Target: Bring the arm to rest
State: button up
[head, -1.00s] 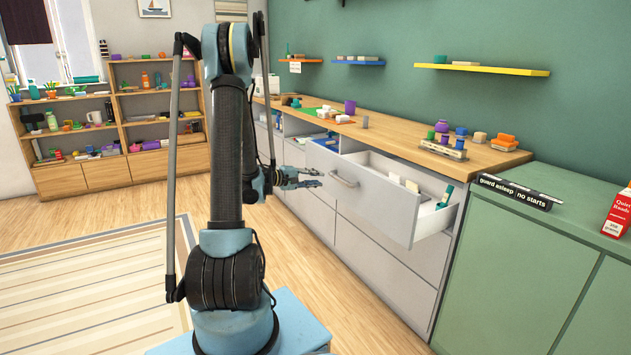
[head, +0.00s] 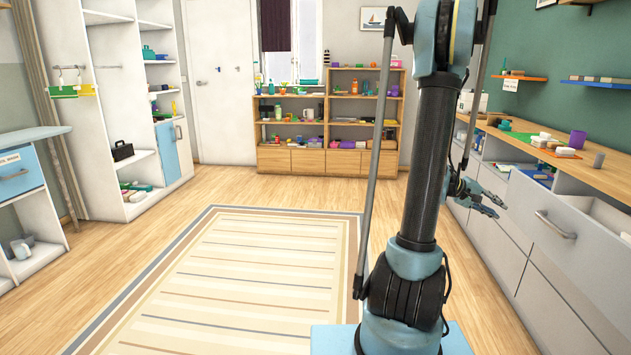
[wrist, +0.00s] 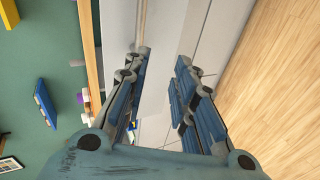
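My arm stands upright at the right of the head view, with its upper part cut off by the top edge. My gripper (head: 490,202) hangs to the right of the arm, in front of the white drawer cabinet (head: 490,236). In the wrist view my gripper (wrist: 163,58) has its two fingers apart with nothing between them. The cabinet's pale fronts lie beyond the fingers. I cannot tell the exact gap between gripper and cabinet.
An open drawer (head: 560,225) juts out at the right. A wooden counter (head: 598,170) with small objects runs above it. A striped rug (head: 235,285) lies on clear floor. A wooden shelf (head: 290,160) stands at the back; white shelving (head: 115,100) stands left.

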jog(key=s+a+f+y, duration=0.1)
jog(key=s+a+y, duration=0.3)
jog(key=a, duration=0.9)
jog(key=s+a+f+n+t+y, duration=0.1)
jog(key=s+a+y, duration=0.3)
jog(key=s+a, duration=0.5)
jog(key=s+a+f+t+y, duration=0.1)
jog(key=s+a+f+y, duration=0.2)
jog(key=a, duration=1.6)
jog(key=s+y, duration=0.1)
jog(key=s, duration=0.3)
jog(key=shift+s+a+n+y, duration=0.15)
jog(key=shift+a+n+y, duration=0.05)
jog(key=shift+n+y, duration=0.2)
